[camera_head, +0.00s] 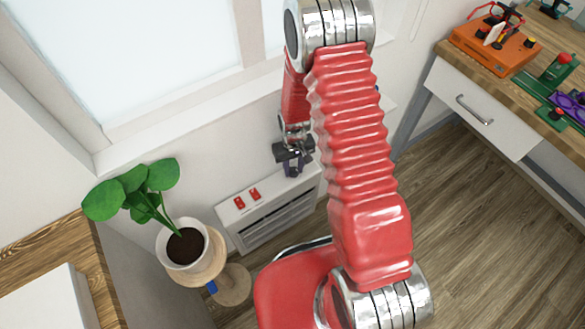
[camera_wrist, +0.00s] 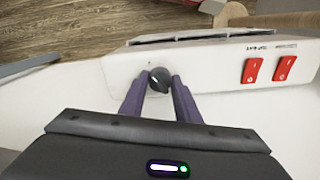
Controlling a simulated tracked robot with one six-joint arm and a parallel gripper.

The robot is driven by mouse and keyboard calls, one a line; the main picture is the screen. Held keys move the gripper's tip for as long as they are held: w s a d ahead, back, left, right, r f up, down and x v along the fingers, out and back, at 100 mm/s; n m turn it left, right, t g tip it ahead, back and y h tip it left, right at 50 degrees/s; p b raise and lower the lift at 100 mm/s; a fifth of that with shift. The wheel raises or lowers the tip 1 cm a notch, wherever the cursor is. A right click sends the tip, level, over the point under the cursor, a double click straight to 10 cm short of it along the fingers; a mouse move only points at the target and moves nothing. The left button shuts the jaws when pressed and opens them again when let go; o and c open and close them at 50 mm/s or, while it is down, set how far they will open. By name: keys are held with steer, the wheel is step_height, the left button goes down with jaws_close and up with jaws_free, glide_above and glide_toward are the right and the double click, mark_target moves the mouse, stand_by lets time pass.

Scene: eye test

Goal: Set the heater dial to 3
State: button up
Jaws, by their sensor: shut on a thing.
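The white heater (camera_head: 276,197) stands below the window sill in the head view; its top panel (camera_wrist: 212,72) fills the middle of the wrist view. The dark round heater dial (camera_wrist: 159,79) sits on this panel, with a small pale mark on it. Its numbers are too small to read, so its setting cannot be told. My gripper (camera_wrist: 158,86) has its two purple fingers on either side of the dial and is shut on it. In the head view my gripper (camera_head: 292,169) is at the heater's far right end and hides the dial.
Two red switches (camera_wrist: 268,69) sit on the panel, right of the dial. A potted plant (camera_head: 186,247) on a round wooden stand (camera_head: 207,268) is close to the heater's left. A workbench (camera_head: 455,66) with a drawer stands at right. Bare floor lies between.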

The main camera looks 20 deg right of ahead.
mark_target(294, 169)
steer(key=shift+s, duration=0.1)
steer(key=o, duration=1)
steer(key=shift+o, duration=0.2)
steer(key=shift+r, duration=0.1)
step_height(294, 169, up, 14)
steer(key=shift+f, duration=0.25)
stand_by(0.6)
